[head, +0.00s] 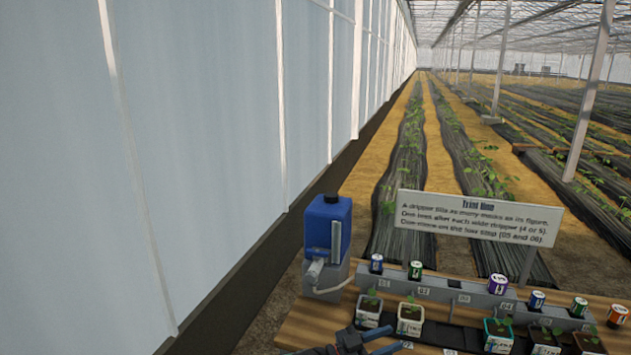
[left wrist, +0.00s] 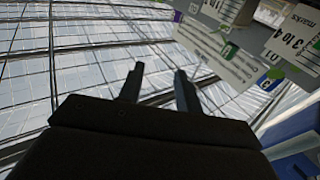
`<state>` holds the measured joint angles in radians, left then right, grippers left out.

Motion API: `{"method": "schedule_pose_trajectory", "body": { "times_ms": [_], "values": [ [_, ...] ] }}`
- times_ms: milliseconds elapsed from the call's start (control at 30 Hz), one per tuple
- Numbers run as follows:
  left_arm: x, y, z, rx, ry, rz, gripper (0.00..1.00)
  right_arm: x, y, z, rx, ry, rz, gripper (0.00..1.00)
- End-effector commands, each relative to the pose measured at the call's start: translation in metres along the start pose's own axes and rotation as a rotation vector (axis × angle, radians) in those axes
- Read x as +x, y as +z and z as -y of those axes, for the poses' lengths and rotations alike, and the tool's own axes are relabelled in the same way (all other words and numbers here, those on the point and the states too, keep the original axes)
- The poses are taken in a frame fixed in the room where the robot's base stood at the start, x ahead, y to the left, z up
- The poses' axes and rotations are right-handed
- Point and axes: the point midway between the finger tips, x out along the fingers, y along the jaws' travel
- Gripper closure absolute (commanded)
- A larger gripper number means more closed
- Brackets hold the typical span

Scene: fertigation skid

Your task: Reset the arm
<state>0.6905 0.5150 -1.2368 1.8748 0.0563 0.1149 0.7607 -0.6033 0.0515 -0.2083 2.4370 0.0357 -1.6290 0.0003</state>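My left gripper (head: 384,341) shows at the bottom edge of the head view, over the front of the wooden bench. In the left wrist view my left gripper (left wrist: 159,80) has its two dark fingers apart with nothing between them. The rest of the left arm is mostly cut off by the lower edge of the head view. My right gripper is in neither view.
A blue tank unit (head: 327,228) stands at the bench's left end. A grey rail (head: 453,294) carries several coloured drippers. Several potted seedlings, including one in a white pot (head: 410,322), stand in front. A text sign (head: 478,217) stands behind.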

Motion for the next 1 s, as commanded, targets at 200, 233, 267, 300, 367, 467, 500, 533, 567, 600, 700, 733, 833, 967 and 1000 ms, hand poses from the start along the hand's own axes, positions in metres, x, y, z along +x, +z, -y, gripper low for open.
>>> {"method": "schedule_pose_trajectory", "body": {
  "times_ms": [200,233,267,300,367,467,500,533,567,600,700,733,833,967,1000],
  "values": [
    [0.003,0.009,-0.019,-0.034,-0.153,0.037,0.65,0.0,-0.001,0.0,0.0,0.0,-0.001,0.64],
    [0.003,0.01,-0.021,-0.04,-0.174,0.044,0.65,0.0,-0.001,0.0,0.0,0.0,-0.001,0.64],
    [0.002,0.011,-0.022,-0.043,-0.196,0.053,0.65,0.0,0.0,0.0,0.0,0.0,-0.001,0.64],
    [0.0,0.013,-0.024,-0.051,-0.224,0.065,0.65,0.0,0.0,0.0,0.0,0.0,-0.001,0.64],
    [-0.004,0.016,-0.027,-0.062,-0.266,0.084,0.65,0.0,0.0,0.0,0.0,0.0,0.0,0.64],
    [-0.012,0.022,-0.03,-0.084,-0.335,0.124,0.65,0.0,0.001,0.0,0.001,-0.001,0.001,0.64],
    [-0.016,0.024,-0.031,-0.093,-0.363,0.141,0.65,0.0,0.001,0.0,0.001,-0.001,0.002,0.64],
    [-0.02,0.026,-0.032,-0.101,-0.383,0.155,0.65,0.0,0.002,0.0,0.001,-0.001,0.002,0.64],
    [-0.024,0.029,-0.033,-0.109,-0.403,0.169,0.65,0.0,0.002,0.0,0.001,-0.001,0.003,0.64],
    [-0.029,0.032,-0.034,-0.119,-0.43,0.189,0.65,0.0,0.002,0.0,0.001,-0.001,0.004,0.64],
    [-0.046,0.041,-0.037,-0.149,-0.495,0.244,0.65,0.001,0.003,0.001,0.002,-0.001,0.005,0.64],
    [-0.051,0.043,-0.038,-0.157,-0.514,0.261,0.65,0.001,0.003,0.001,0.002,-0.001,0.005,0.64],
    [-0.071,0.054,-0.042,-0.19,-0.575,0.325,0.65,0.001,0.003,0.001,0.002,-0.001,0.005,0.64],
    [-0.102,0.069,-0.049,-0.238,-0.648,0.416,0.65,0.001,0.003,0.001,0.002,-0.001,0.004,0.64],
    [-0.112,0.074,-0.052,-0.254,-0.669,0.445,0.65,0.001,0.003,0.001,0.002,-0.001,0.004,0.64]
  ]
}}
